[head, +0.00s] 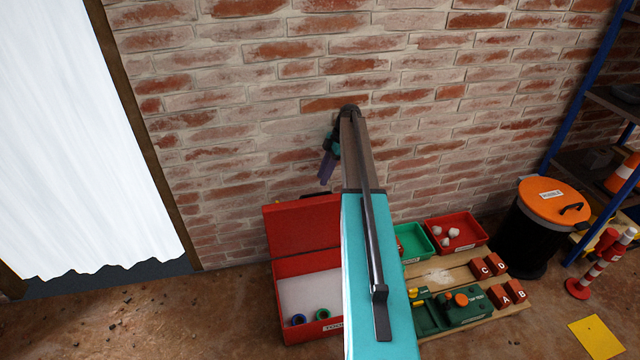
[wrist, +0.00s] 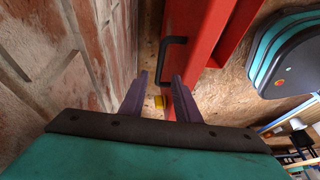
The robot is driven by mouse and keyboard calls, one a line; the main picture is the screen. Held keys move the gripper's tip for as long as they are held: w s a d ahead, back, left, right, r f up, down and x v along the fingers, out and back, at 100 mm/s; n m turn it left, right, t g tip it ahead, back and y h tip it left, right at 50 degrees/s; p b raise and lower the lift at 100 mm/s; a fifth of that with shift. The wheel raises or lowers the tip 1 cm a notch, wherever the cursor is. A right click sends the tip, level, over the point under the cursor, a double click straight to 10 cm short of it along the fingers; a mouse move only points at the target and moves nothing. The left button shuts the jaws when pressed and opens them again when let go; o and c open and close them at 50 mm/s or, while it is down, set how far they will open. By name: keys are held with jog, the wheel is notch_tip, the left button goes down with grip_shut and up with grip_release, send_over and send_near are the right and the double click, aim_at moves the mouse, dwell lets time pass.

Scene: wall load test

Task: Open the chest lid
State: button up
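The red chest (head: 306,335) stands on the floor near the brick wall, and its lid (head: 300,228) is raised at the back, so the pale inside shows. Two rolls of tape, one blue and one green, lie in it. In the wrist view the red lid (wrist: 192,40) carries a black handle (wrist: 172,62). My gripper (head: 326,168) is above the lid, close to the wall. Its purple fingers (wrist: 160,92) are apart, with nothing held between them; the handle is beyond the tips. My arm hides the chest's right side.
Right of the chest are a green bin (head: 412,240), a red bin (head: 456,232) and a wooden pallet (head: 475,318) with lettered blocks. A black barrel with an orange lid (head: 553,198) and a blue shelf (head: 572,100) stand farther right. The front-left floor is mostly clear.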

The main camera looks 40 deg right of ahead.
jog(key=v, duration=0.5)
jog(key=shift+s+d+r, duration=0.1)
jog(key=shift+r, duration=0.05)
jog(key=shift+s, duration=0.1)
jog(key=c, duration=0.5)
jog(key=shift+s, duration=0.15)
grip_shut()
jog(key=s+d+t+h+b, duration=0.1)
jog(key=s+d+t, duration=0.2)
jog(key=s, duration=0.9)
jog(key=s+d+f+m+t+h+b, duration=0.1)
jog(key=s+d+t+b, duration=0.1)
jog(key=s, duration=1.1)
jog(key=shift+d+t, duration=0.7)
jog(key=shift+d, duration=0.55)
